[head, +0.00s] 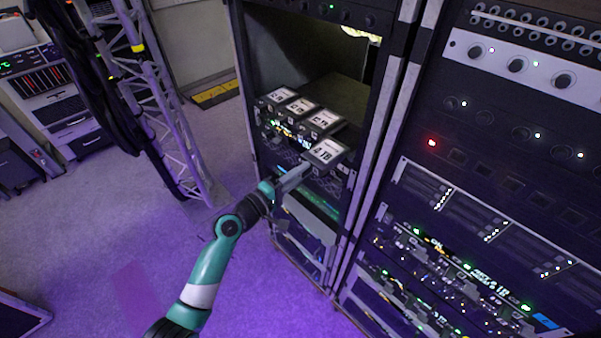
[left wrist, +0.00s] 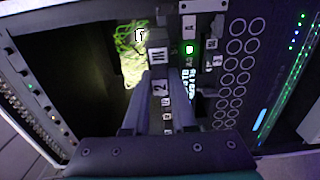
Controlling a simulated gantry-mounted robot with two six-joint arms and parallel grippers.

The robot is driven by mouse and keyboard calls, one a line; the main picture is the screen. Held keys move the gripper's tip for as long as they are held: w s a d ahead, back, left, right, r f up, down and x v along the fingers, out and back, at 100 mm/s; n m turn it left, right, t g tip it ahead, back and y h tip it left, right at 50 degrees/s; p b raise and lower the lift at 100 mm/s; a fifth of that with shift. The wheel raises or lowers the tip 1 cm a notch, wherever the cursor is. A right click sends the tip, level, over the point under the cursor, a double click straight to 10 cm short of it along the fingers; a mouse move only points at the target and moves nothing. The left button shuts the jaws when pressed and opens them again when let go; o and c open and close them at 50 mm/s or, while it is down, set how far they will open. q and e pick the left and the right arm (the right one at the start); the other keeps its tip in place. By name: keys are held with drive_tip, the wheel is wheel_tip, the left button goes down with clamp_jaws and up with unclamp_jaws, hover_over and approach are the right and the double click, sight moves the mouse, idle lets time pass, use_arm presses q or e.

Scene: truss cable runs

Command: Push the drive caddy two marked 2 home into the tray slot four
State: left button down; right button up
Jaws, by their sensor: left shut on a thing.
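The drive caddy two (head: 327,152), a dark block with a pale label on top, juts out of the front of the drive tray (head: 296,152) at the row's right end. My left gripper (head: 303,170) is shut on its front end. In the left wrist view, the caddy's face with a "2" (left wrist: 160,88) shows between the two fingers (left wrist: 160,102). The caddy looks partly in the rightmost slot; how deep is hidden. Slot numbers are too small to read in the head view. My right gripper is in neither view.
Other labelled caddies (head: 300,106) sit in the row to the left, set further back. The cabinet's right post (head: 375,150) stands close beside the held caddy. A truss with black cables (head: 150,80) stands at left. The floor before the rack is clear.

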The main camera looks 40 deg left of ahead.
sight(327, 154)
use_arm(q)
drive_tip(key=shift+w, duration=0.1)
drive_tip(key=shift+w+b, duration=0.6)
drive_tip(key=shift+w, duration=0.6)
drive_tip(key=shift+w, duration=0.2)
drive_tip(key=shift+w+d, duration=0.1)
drive_tip(key=shift+w+b, duration=0.95)
drive_tip(key=shift+w, duration=0.3)
drive_tip(key=shift+w+d+b, duration=0.15)
drive_tip(key=shift+w+b, duration=1)
drive_tip(key=shift+w, duration=0.3)
drive_tip(key=shift+w+r, duration=0.1)
drive_tip(key=shift+w, duration=0.1)
drive_tip(key=shift+w+b, duration=0.7)
drive_tip(key=shift+b, duration=0.15)
